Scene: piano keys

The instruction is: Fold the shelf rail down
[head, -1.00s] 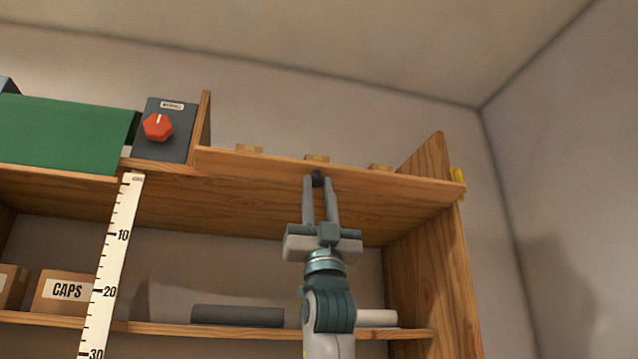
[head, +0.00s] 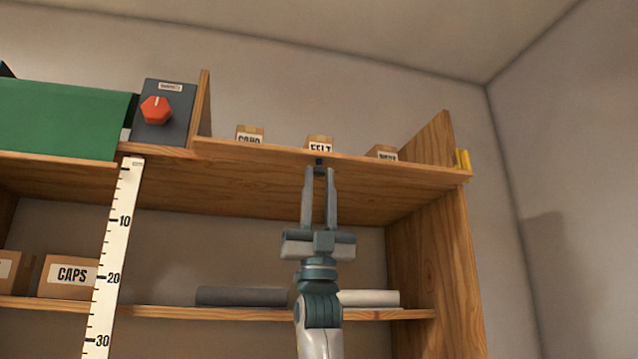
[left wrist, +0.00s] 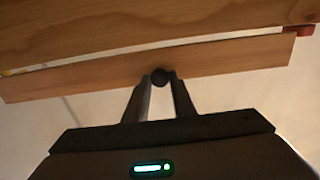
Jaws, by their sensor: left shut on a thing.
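The shelf rail (head: 255,153) is a long wooden strip along the front edge of the top shelf. It also shows as a plank in the left wrist view (left wrist: 100,79). A small dark knob (left wrist: 160,76) sits on the rail near its middle. My left gripper (head: 319,170) comes up from below with its fingers pointing up, shut on the knob. In the left wrist view the two fingertips (left wrist: 160,82) are either side of the knob. The rail looks tilted outward, with box tops and labels showing above its edge. My right gripper is not in view.
Behind the rail stand small labelled boxes, one marked FELT (head: 320,144). A dark unit with a red knob (head: 156,109) stands left of them. A tall ruler (head: 119,235) is at the left. The lower shelf (head: 240,313) holds a CAPS box (head: 68,276) and rolls.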

